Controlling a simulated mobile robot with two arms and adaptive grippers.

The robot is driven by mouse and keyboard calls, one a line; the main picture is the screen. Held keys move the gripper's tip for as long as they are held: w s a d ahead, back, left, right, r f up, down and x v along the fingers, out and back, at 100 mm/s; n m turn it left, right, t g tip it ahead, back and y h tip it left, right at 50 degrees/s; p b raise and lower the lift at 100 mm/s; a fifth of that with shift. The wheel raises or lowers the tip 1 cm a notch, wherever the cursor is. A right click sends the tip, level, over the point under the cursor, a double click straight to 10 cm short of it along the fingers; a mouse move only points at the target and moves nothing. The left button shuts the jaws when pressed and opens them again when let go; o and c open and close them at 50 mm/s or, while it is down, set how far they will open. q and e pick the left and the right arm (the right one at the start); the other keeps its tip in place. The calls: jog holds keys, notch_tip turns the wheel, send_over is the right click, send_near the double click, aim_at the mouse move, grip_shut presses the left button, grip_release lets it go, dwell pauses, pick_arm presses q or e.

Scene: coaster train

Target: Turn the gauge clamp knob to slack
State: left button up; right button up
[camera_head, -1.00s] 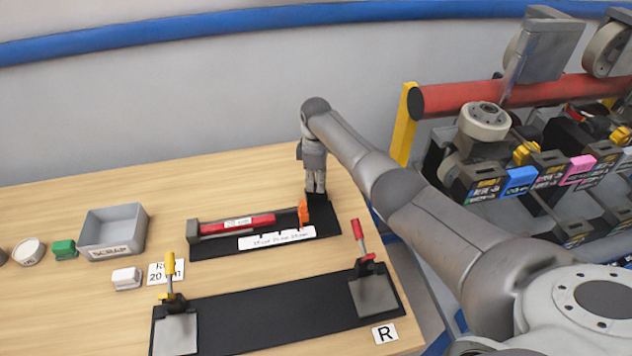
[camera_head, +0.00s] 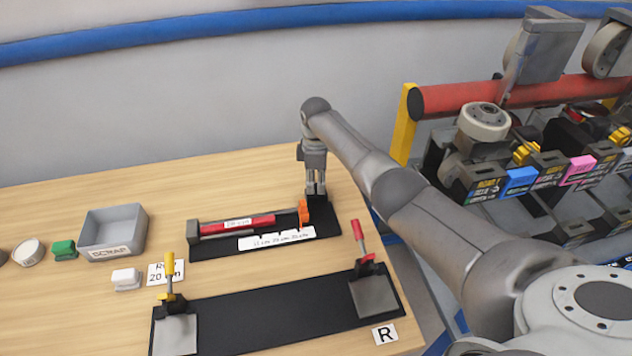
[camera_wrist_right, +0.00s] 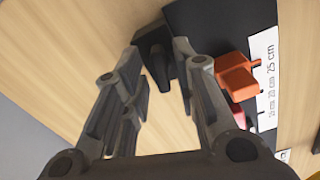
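The length gauge is a black board (camera_head: 210,250) with a red bar (camera_head: 250,222), an orange stop (camera_head: 304,213) and a white scale strip (camera_head: 277,239). My right gripper (camera_head: 317,188) points down at the gauge's far right end, just behind the orange stop. In the right wrist view, a dark clamp knob (camera_wrist_right: 160,68) lies between the two fingertips of the right gripper (camera_wrist_right: 157,52). The fingers are apart, with a gap visible beside the knob; I see no firm grip. The orange stop (camera_wrist_right: 237,76) is right of the fingers. My left gripper is out of view.
A black fixture plate (camera_head: 270,315) with a yellow-handled clamp (camera_head: 169,275) and a red-handled clamp (camera_head: 360,240) lies in front. A grey scrap bin (camera_head: 112,250), a green block (camera_head: 64,249) and a white block (camera_head: 126,279) stand left. A rack with a red rail (camera_head: 500,95) is right.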

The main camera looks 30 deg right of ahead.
aim_at(316, 184)
dwell(0.3)
notch_tip(316, 184, up, 12)
dwell(0.5)
jog(key=shift+f, duration=0.15)
